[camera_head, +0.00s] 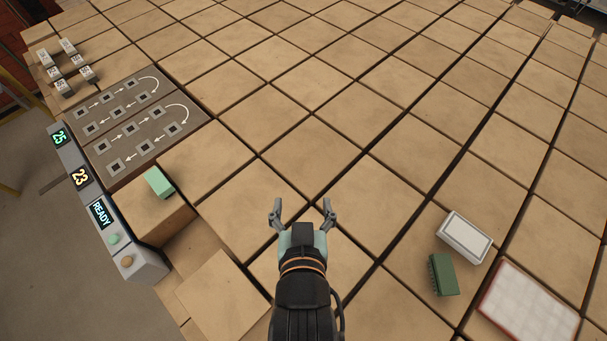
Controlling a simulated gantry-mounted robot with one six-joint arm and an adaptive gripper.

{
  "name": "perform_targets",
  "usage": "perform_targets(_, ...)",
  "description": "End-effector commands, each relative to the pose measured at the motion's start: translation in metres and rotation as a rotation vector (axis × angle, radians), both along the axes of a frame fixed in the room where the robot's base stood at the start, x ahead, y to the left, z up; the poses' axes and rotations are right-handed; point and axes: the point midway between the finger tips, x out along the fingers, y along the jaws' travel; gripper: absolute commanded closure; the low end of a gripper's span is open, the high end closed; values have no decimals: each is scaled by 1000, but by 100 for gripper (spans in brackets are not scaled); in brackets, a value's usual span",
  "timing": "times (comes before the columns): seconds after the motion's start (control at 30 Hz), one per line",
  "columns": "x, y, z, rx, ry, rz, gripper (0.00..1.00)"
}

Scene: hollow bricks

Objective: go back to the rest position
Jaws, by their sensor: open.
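My gripper (302,212) is in the lower middle of the head view, above the tan block surface (342,108). Its two fingers are spread apart and nothing is between them. My black arm reaches up to it from the bottom edge. How high the gripper is above the blocks is hard to tell.
A light green block (159,182) lies on a tan block at left, near a console (106,212) reading 25, 23 and READY. A grey arrow board (137,122) and several small labelled blocks (69,46) are upper left. A white box (465,236), green brush-like block (443,274) and red-rimmed tray (488,309) lie lower right.

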Motion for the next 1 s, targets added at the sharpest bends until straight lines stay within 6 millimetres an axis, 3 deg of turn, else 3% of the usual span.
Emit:
perform_targets(0.17, 0, 0, 53, 0, 0, -1, 20)
perform_targets(0.3, 0, -1, 118, -1, 0, -2, 20)
perform_targets(0.43, 0, -1, 168, -2, 0, -4, 20)
perform_targets(0.53, 0, -1, 179, -2, 0, -4, 20)
perform_targets(1.0, 0, -2, 177, -2, 1, -4, 20)
